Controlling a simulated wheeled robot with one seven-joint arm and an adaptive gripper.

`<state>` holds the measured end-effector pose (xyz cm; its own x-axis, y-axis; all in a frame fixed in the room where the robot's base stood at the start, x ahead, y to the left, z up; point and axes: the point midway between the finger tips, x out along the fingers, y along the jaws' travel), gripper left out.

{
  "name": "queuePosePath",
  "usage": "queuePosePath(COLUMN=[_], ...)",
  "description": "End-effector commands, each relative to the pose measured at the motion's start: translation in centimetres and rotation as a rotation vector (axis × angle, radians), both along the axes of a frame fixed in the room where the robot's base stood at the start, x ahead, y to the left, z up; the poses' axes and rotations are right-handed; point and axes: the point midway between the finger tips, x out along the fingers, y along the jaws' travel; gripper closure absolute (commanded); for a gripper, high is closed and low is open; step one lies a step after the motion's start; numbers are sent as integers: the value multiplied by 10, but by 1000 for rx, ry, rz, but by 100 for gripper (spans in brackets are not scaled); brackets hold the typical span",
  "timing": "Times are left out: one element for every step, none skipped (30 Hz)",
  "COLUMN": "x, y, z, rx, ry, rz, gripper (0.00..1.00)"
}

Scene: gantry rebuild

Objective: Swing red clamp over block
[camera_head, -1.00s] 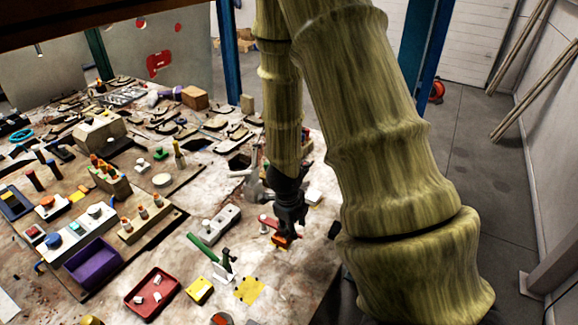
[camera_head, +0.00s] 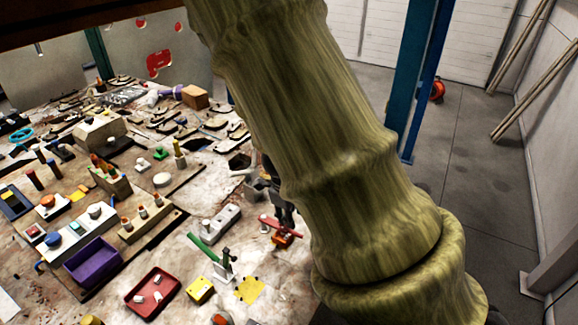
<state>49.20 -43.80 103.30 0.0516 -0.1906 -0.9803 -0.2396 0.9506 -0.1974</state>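The red clamp (camera_head: 284,229) is at the right part of the workbench, its red bar running from upper left to lower right. A small orange-red block (camera_head: 281,241) shows just under the bar, close to its right end. I cannot tell whether the two touch. My gripper (camera_head: 287,216) is dark and reaches down right behind the red bar. It is mostly hidden by my arm, and its fingertips cannot be made out. Whether it touches the clamp is unclear.
A green-handled clamp (camera_head: 204,248) stands left of the red clamp, with a grey switch box (camera_head: 221,224) behind it. A yellow block (camera_head: 201,290) and a red tray (camera_head: 152,293) lie nearer. My arm covers the bench's right edge.

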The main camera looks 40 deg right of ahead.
Motion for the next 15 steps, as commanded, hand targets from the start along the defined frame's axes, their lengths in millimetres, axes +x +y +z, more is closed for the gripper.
queuePosePath(x=[0,0,0,0,0,0,0,0,0,0,0,0,0,0,0], y=[1,1,2,2,2,3,3,4,4,5,5,5,6,6,6], z=[3,5,7,10,12,15,16,18,20,22,23,25,26,27,28], rx=[-2,-3,-2,-2,-3,-3,-2,-2,-2,-2,-1,-1,-1,-1,-2], ry=[0,0,0,-1,-1,-1,-1,-1,-1,-1,-1,-1,-1,0,0], rz=[2,2,2,3,3,3,3,3,3,2,2,2,2,2,2], gripper=[66,66,66,66,66,66,66,66,66,66,66,66,66,66,66])
